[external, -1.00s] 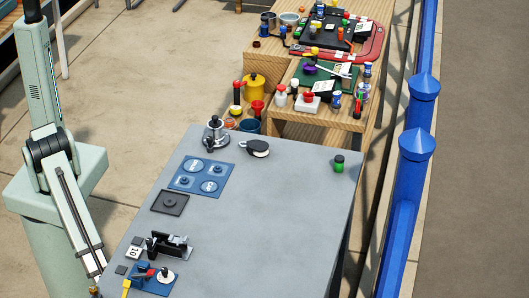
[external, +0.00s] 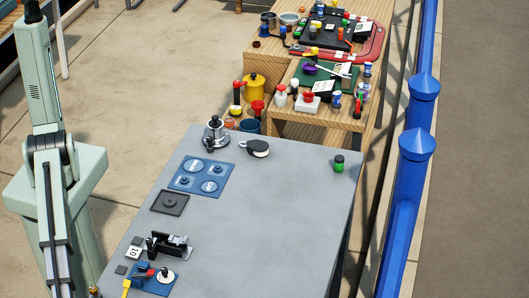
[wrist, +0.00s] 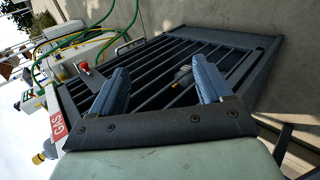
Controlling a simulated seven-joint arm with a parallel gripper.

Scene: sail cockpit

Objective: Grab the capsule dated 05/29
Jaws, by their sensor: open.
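No date reading 05/29 is legible in any view, so I cannot tell which item is the capsule. A small green cylinder with a dark cap (external: 339,163) stands upright near the right edge of the grey table (external: 285,210) in the external view. My gripper (wrist: 162,84) shows in the wrist view with its two blue-grey fingers wide apart and nothing between them. It points at a dark slatted rack (wrist: 165,65), away from the tabletop. In the external view my gripper is outside the frame, and only my arm links show at the left.
Wooden benches (external: 320,122) full of small items stand behind. A blue railing (external: 415,150) runs along the right. The table's middle is clear.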

